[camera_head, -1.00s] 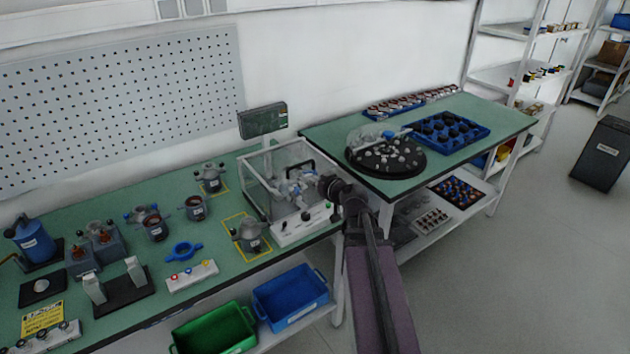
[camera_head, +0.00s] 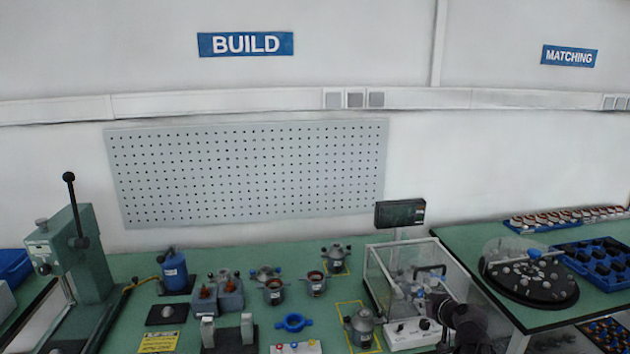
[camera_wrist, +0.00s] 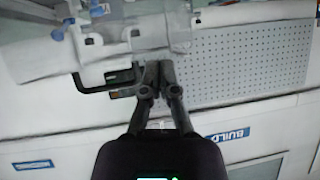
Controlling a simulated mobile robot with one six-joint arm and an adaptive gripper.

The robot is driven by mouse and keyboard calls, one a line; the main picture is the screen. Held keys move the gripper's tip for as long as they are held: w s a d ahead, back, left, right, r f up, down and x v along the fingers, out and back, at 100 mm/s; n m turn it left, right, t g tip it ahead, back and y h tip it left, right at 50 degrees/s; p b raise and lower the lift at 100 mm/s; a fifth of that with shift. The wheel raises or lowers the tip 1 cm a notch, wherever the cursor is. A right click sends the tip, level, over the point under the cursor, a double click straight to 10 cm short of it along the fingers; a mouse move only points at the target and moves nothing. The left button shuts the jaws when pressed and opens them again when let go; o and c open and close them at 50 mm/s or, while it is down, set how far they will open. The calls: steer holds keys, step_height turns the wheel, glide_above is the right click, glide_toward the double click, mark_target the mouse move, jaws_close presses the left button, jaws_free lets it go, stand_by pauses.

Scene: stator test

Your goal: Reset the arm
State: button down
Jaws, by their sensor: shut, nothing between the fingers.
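My gripper (camera_wrist: 158,75) shows in the wrist view with its two dark fingers together at the tips and nothing between them. In that view the tips are in front of a pale, blurred structure with a black handle (camera_wrist: 97,85); I cannot tell whether they touch it. In the head view the dark end of my arm (camera_head: 466,322) is at the lower right, in front of the clear-walled test box (camera_head: 395,270). My fingertips cannot be made out clearly there.
A small screen (camera_head: 399,213) stands behind the box. A round black turntable (camera_head: 530,285) and a blue tray (camera_head: 600,262) are at right. A pegboard (camera_head: 250,170) hangs on the wall.

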steer(key=s+a+f+m+g+h, duration=0.1)
steer(key=s+a+f+g, duration=0.3)
steer(key=s+a+g, duration=0.1)
steer(key=s+a+f+m+g+h, duration=0.1)
steer(key=s+a+f+g+h, duration=0.1)
steer(key=s+a+f+g, duration=0.2)
steer(key=s+a+g, duration=0.2)
steer(key=s+a, duration=0.2)
steer(key=s, duration=0.2)
steer(key=shift+f+g+h+p, duration=0.3)
steer(key=shift+f+p, duration=0.05)
steer(key=shift+f, duration=0.05)
stand_by(0.6)
